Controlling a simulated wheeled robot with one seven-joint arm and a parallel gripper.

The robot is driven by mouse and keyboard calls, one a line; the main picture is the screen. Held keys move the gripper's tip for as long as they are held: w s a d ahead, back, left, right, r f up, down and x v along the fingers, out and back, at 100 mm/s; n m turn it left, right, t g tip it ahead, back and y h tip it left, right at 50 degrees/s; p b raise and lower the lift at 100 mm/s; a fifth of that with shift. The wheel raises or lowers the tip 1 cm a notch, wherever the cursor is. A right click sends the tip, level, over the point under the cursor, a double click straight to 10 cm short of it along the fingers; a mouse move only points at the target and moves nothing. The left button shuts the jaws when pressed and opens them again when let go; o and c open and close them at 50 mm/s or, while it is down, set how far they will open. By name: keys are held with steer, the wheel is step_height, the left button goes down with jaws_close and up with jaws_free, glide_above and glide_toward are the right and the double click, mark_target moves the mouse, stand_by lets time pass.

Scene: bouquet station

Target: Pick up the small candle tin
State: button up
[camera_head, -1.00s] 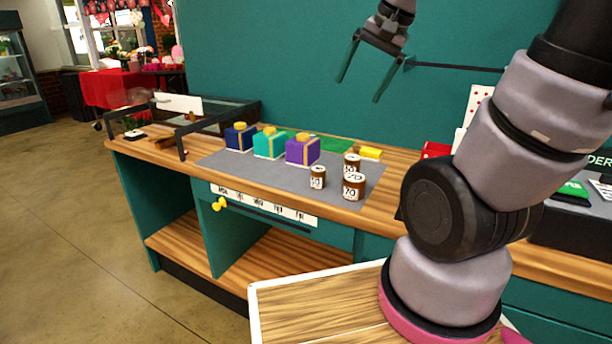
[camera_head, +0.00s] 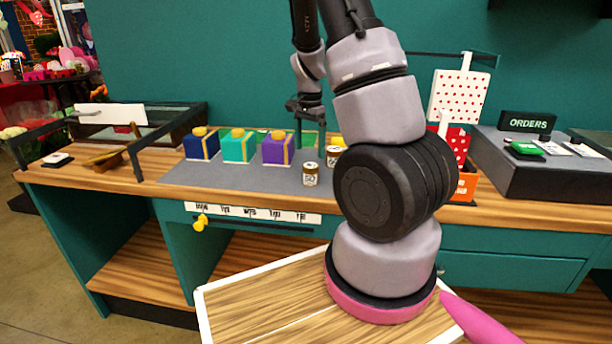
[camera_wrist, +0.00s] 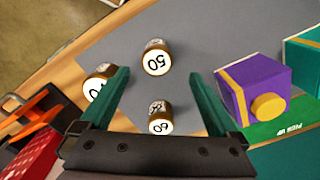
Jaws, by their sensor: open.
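Several brown candle tins with white number labels stand on the grey mat. In the wrist view, a tin marked 50 (camera_wrist: 156,58) stands just past the fingertips. Another tin (camera_wrist: 160,120) stands nearer the wall, between the fingers in the picture. A third tin (camera_wrist: 98,85) is partly behind the left finger. The head view shows the front tin (camera_head: 310,174) and the back tin (camera_head: 333,155); my arm hides the third. I cannot tell for certain which is the small one. My gripper (camera_wrist: 158,75) is open and empty. In the head view it (camera_head: 310,138) hangs above the mat's back part.
Purple (camera_head: 277,149), teal (camera_head: 238,147) and dark blue (camera_head: 201,145) gift boxes stand in a row left of the tins. An orange container (camera_head: 467,186) is to the right. The mat's front strip (camera_head: 240,178) is clear.

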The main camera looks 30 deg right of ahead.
mark_target(311, 165)
step_height(311, 165, down, 3)
steer(key=shift+f, duration=0.15)
steer(key=shift+s+f, duration=0.2)
steer(key=shift+f, duration=2.45)
steer(key=shift+d, duration=0.1)
jaws_close()
